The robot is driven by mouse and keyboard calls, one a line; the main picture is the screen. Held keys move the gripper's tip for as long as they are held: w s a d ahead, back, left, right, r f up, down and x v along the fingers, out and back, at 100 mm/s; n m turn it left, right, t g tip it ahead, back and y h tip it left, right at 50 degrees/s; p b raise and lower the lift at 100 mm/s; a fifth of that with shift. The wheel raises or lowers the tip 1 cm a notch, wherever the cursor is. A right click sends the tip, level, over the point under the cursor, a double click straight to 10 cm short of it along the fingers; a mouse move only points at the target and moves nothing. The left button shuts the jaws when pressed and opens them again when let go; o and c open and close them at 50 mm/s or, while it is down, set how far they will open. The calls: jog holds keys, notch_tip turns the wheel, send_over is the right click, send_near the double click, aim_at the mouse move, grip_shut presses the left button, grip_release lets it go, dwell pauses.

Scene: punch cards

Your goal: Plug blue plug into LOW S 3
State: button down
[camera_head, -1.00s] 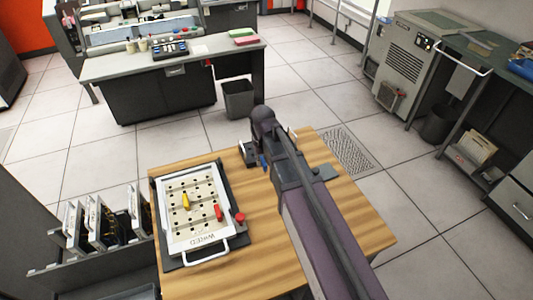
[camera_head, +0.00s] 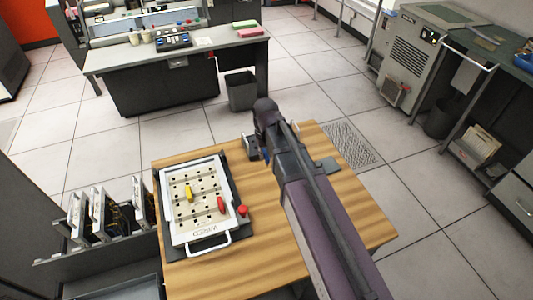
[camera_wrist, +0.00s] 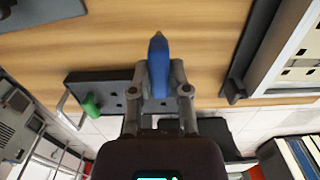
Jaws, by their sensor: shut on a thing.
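My gripper (camera_wrist: 159,98) is shut on the blue plug (camera_wrist: 158,62) in the wrist view, with the plug's tapered tip pointing up in the picture. In the head view my arm hides most of the gripper, and only a small bit of the blue plug (camera_head: 267,155) shows beside it. The white plugboard (camera_head: 203,214), with rows of dark holes, lies on the wooden table to the left of my gripper. A yellow plug (camera_head: 189,194) and a red plug (camera_head: 221,204) sit on the board. The board's edge shows at the right of the wrist view (camera_wrist: 285,50). I cannot read the socket labels.
A dark holder (camera_wrist: 110,88) with a green plug (camera_wrist: 91,105) stands on the table by my gripper. A red knob (camera_head: 242,211) is beside the board. The wooden table (camera_head: 265,245) is bare between board and arm. Racks of panels (camera_head: 108,210) stand left.

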aim_at(266, 154)
jog(key=shift+r+p, duration=2.15)
jog(key=shift+r, duration=0.15)
